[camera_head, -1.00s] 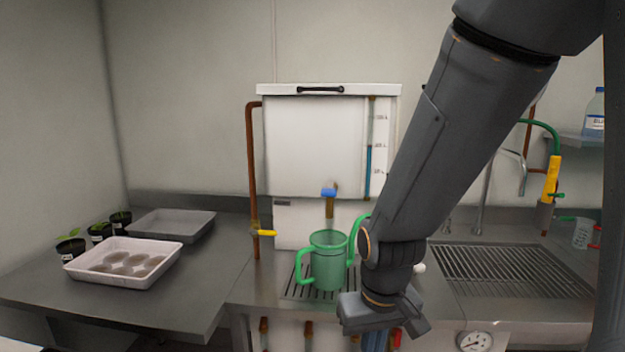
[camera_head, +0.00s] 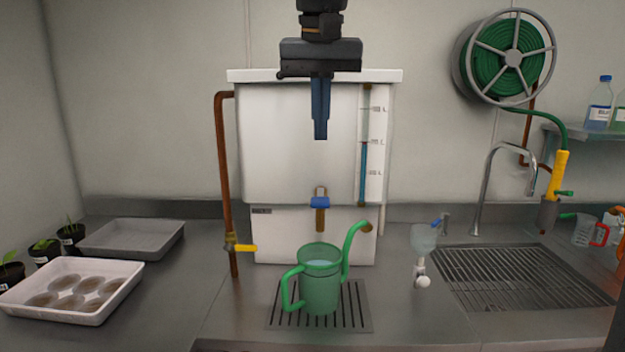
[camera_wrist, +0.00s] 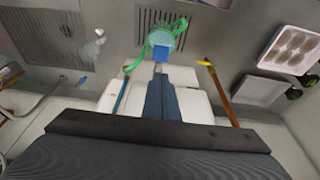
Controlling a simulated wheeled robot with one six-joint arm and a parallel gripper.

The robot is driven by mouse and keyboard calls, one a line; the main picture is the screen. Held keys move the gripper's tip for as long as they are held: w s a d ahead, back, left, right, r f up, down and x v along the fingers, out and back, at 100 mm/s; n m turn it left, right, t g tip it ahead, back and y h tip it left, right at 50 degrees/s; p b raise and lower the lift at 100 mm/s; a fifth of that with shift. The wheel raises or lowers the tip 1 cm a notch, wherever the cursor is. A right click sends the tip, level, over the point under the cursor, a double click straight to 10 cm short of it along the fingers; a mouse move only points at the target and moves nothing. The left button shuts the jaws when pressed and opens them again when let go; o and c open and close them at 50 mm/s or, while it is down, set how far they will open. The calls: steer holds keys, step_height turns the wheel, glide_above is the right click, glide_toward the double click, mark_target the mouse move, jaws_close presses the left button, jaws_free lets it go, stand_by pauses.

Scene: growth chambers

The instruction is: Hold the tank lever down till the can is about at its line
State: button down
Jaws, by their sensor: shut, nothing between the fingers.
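A white tank (camera_head: 290,140) stands against the back wall, with a sight gauge on its right side showing a blue column. Its blue lever (camera_head: 320,202) sits on the tap low on the tank's front. A green translucent can (camera_head: 319,280) stands upright on the drain grate below the tap, with some liquid visible inside; its line cannot be made out. My gripper (camera_head: 320,136) is shut and empty, pointing down above the lever and apart from it. In the wrist view the gripper (camera_wrist: 160,76) points toward the blue lever (camera_wrist: 162,54) and the can (camera_wrist: 162,40).
A brown pipe with a yellow handle (camera_head: 245,248) runs down the tank's left side. A clear funnel-like vessel (camera_head: 424,240) stands right of the can. A white tray (camera_head: 75,312) and a grey tray (camera_head: 130,224) lie left. The sink grate (camera_head: 520,275) is at right.

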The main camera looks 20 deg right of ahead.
mark_target(319, 199)
steer(key=shift+r, duration=0.35)
steer(key=shift+a+f, duration=0.1)
steer(key=p+x, duration=0.1)
steer(key=x, duration=0.3)
steer(key=p+x, duration=0.1)
steer(key=x, duration=0.4)
steer(key=s+p+x, duration=0.1)
steer(key=x, duration=0.3)
steer(key=shift+w+a+f+p, duration=0.1)
steer(key=shift+w+f+p, duration=0.05)
steer(key=shift+f+p, duration=0.3)
